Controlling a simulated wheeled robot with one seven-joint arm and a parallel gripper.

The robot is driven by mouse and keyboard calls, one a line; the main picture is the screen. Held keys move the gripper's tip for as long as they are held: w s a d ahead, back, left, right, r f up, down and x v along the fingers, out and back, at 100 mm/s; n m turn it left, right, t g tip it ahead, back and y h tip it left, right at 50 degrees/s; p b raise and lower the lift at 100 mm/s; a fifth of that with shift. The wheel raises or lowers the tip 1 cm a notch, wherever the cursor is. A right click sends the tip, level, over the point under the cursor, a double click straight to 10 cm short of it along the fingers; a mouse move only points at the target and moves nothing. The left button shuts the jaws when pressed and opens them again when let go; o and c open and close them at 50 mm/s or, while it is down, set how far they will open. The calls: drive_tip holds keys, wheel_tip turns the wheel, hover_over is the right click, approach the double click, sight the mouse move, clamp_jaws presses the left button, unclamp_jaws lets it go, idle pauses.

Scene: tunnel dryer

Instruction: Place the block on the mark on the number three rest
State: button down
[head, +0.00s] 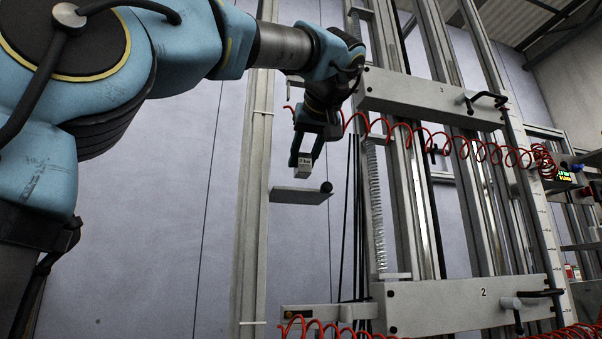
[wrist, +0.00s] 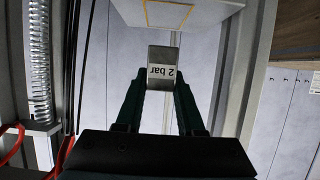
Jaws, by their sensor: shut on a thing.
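My gripper (head: 308,150) is shut on a small grey block (head: 304,163). In the wrist view a yellow outlined mark (wrist: 178,28) shows on the pale plate (wrist: 212,18), beyond the block and partly cut off by the top edge. No number is readable on the plate itself.
An upper crossbeam (head: 400,92) with a small, hard-to-read number stands right of my gripper. A lower crossbeam (head: 425,312) is marked 2. A red coiled hose (head: 405,127) runs close beside my gripper. An upright post (head: 252,200) stands left of the plate.

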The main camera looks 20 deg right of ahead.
sight(301, 177)
drive_tip(key=shift+w+d+r, duration=0.1)
drive_tip(key=shift+w+r, duration=0.05)
drive_tip(key=shift+w, duration=0.9)
drive_tip(key=f, duration=0.2)
drive_tip(key=shift+s+f, duration=0.25)
drive_tip(key=shift+f, duration=0.1)
drive_tip(key=shift+w+f, duration=0.1)
drive_tip(key=shift+f, duration=0.4)
drive_tip(key=shift+f, duration=0.2)
drive_tip(key=c, duration=0.5)
unclamp_jaws()
